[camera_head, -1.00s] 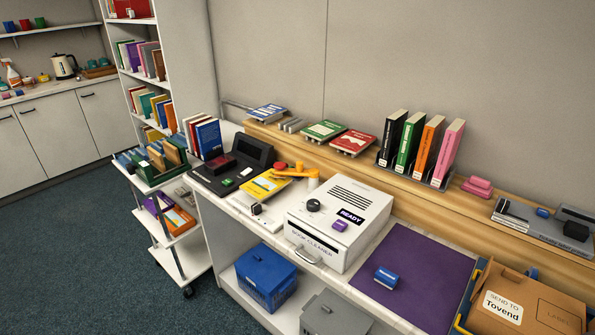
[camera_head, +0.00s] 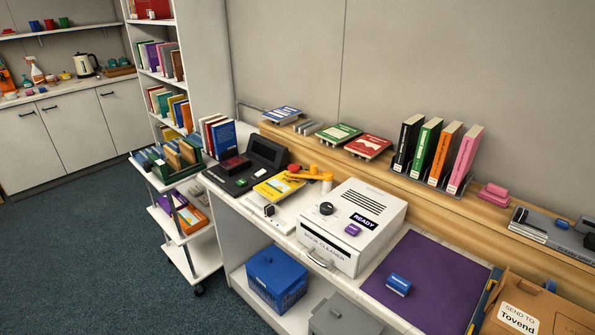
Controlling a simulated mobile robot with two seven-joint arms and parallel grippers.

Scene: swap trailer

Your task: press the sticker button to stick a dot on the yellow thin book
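The yellow thin book (camera_head: 279,187) lies flat on a white stand on the counter, to the left of the white book cleaner. An orange arm (camera_head: 308,176) with a red knob (camera_head: 293,168) reaches over the book's far edge; I cannot tell whether it touches the cover. I cannot tell which part is the sticker button; a small dark knob (camera_head: 269,210) sits on the white base in front of the book. No dot is clearly visible on the cover. Neither of my grippers is in view.
The white book cleaner (camera_head: 366,209), labelled READY, stands right of the yellow book. A black device (camera_head: 265,152) is at its left. A purple mat (camera_head: 437,295) holds a blue block. A cart (camera_head: 194,258) stands at the counter's left end. Blue carpet is clear at front left.

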